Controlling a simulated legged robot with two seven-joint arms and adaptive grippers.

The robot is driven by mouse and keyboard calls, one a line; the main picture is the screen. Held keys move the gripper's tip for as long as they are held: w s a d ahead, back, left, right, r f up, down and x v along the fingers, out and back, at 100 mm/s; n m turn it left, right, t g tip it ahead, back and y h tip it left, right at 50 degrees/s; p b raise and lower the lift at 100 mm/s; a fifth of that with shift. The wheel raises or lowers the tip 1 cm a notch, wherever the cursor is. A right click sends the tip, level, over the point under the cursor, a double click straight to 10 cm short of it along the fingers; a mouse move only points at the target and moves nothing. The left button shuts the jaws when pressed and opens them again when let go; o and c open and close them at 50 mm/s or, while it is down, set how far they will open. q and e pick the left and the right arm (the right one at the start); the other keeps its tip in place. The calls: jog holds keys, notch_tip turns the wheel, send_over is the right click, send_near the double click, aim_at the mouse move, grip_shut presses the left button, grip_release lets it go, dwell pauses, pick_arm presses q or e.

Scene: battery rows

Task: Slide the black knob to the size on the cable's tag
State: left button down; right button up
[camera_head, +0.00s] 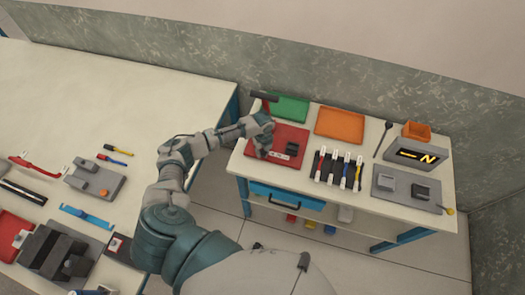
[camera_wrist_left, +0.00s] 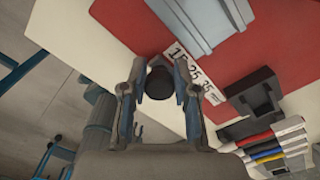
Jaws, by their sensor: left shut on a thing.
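My left gripper (camera_head: 262,150) is over the left front part of a red board (camera_head: 290,132) on the small table. In the left wrist view its fingers (camera_wrist_left: 159,72) are closed around the round black knob (camera_wrist_left: 160,84). A white scale strip (camera_wrist_left: 194,73) printed 15, 25, 35 lies beside the knob, which is near the 15 end. The strip also shows in the head view (camera_head: 278,155). Several cables (camera_head: 338,169) with white tags lie right of the board; their print is too small to read. My right gripper is out of view.
Green (camera_head: 290,107) and orange (camera_head: 339,125) trays lie behind. A grey display box (camera_head: 416,154) and a grey plate (camera_head: 406,188) stand at right. A larger bench (camera_head: 120,85) is at left.

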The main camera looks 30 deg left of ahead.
aim_at(277, 160)
pick_arm(q)
jog(key=d, duration=0.2)
jog(key=d+p, duration=0.1)
jog(key=d, duration=0.1)
jog(key=w+d, duration=0.1)
jog(key=d, duration=0.1)
jog(key=shift+w+d, duration=0.1)
jog(key=shift+d, duration=0.15)
jog(key=shift+a, duration=0.1)
jog(key=shift+f, duration=0.1)
